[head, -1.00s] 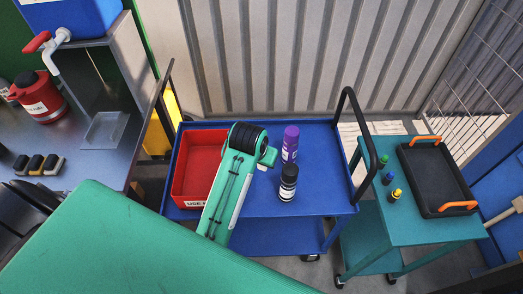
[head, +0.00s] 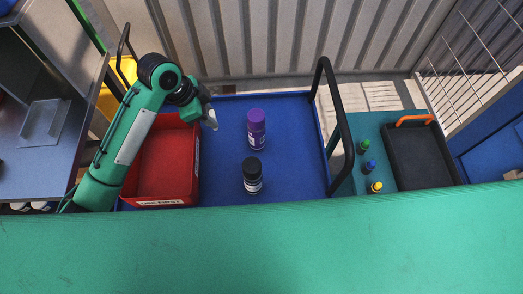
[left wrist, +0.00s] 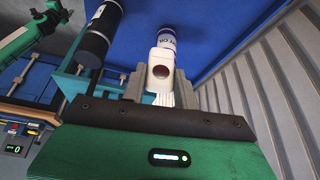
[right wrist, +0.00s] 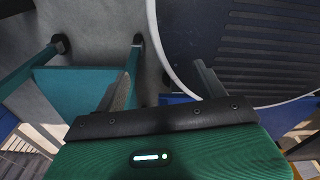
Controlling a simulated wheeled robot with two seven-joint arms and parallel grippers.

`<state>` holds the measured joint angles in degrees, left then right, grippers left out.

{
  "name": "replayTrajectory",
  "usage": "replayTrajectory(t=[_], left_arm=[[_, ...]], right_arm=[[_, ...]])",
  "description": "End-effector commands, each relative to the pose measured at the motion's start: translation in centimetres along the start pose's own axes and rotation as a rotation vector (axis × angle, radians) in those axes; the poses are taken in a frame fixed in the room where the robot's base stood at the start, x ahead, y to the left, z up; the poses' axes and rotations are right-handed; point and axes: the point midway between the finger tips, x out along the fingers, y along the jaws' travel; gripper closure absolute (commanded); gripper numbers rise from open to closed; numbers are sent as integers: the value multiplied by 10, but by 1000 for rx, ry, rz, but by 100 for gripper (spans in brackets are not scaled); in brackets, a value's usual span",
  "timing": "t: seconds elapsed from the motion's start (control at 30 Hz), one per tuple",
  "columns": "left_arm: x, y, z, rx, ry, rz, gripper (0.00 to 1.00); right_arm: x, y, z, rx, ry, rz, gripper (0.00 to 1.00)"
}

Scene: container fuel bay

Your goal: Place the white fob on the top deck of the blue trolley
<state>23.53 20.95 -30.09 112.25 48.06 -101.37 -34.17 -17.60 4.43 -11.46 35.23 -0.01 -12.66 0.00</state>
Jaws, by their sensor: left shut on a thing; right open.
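The white fob (left wrist: 162,57), with a dark round button, is between the fingers of my left gripper (left wrist: 160,85), which is shut on it. In the head view my left gripper (head: 212,119) is above the blue trolley's top deck (head: 225,165), just right of the red bin (head: 148,202). A gap between fob and deck is hard to judge. My right gripper (right wrist: 165,88) is open and empty in the right wrist view, and out of the head view.
A purple-capped can (head: 257,130) and a black bottle (head: 252,176) stand on the deck to the right of the left gripper. The deck between them and the red bin is clear. A black handle (head: 335,125) rises at the right end. A teal trolley (head: 365,130) with small bottles and a black tray stands beyond.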

Motion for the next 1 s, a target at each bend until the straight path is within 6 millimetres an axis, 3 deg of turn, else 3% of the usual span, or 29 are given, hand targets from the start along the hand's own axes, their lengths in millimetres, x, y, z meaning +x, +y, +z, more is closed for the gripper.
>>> replayTrajectory(t=[0.17,0.33,0.43,0.8,1.0], left_arm=[[4,13,7,137,1,56,91],[6,16,9,163,4,69,91],[18,16,14,158,3,72,91],[106,17,50,155,3,72,91],[143,16,65,157,4,69,91]], right_arm=[[5,-11,10,-1,-12,-12,28],[5,-2,-9,-2,11,-2,28],[2,4,-20,-1,27,4,28],[-15,8,-9,0,12,8,28],[-20,7,-5,-1,6,7,28]])
